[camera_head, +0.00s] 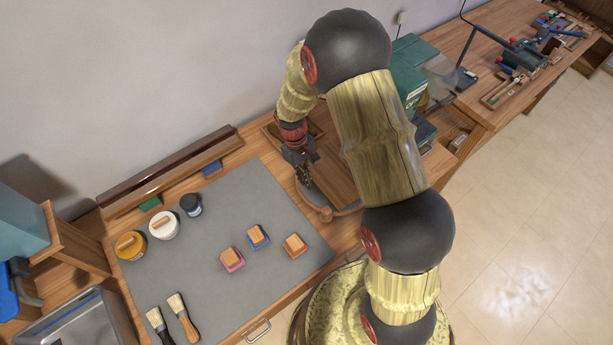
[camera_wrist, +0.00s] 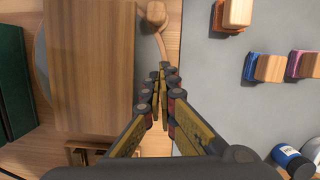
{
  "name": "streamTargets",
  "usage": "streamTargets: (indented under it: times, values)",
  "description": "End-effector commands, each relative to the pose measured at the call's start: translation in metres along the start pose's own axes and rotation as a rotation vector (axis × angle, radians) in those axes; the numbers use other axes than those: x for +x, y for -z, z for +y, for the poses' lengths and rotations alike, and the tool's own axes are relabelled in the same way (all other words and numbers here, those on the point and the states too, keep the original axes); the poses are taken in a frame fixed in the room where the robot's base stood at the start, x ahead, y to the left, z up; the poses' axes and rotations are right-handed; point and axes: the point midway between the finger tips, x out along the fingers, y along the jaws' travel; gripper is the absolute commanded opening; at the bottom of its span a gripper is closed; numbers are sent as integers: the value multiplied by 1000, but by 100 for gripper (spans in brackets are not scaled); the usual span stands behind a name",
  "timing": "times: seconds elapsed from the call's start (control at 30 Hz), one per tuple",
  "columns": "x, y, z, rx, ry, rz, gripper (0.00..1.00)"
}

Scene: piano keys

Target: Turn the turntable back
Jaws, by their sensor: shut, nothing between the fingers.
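The turntable has a grey disc (camera_wrist: 41,62) with a wooden block (camera_wrist: 95,65) on top. In the head view, the block (camera_head: 335,178) is partly behind my arm. A round wooden knob (camera_wrist: 155,13) sits at the turntable's edge, with a curved wooden piece running from it; the knob (camera_head: 325,213) also shows in the head view. My gripper (camera_wrist: 163,75) is shut and empty, pointing down between the block and the grey mat. It (camera_head: 304,178) is left of the block in the head view. I cannot tell whether the fingertips touch the turntable.
The grey mat (camera_head: 215,290) holds stamps with wooden grips (camera_head: 294,245), several jars (camera_head: 163,225) and two brushes (camera_head: 182,315). A green box (camera_wrist: 14,85) stands beyond the turntable. A wooden rack (camera_head: 170,185) lies along the wall. Much of the mat's middle is clear.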

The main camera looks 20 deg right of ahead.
Motion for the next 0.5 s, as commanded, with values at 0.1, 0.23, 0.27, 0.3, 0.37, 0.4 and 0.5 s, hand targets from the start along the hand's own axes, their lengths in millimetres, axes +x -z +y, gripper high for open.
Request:
streamTargets:
  times: [0.1, 0.23, 0.27, 0.3, 0.37, 0.4, 0.5]
  values:
    - [26, -1, 0, 0, 1, -4, 0]
    - [51, -1, 0, 0, 1, -4, 0]
    - [56, -1, 0, 0, 1, -4, 0]
    - [60, -4, 0, 1, 1, -2, 0]
    - [60, -14, 0, 2, 1, 0, 0]
    - [61, -19, 0, 2, 1, 0, 0]
    - [65, -30, 0, 1, 0, 0, 0]
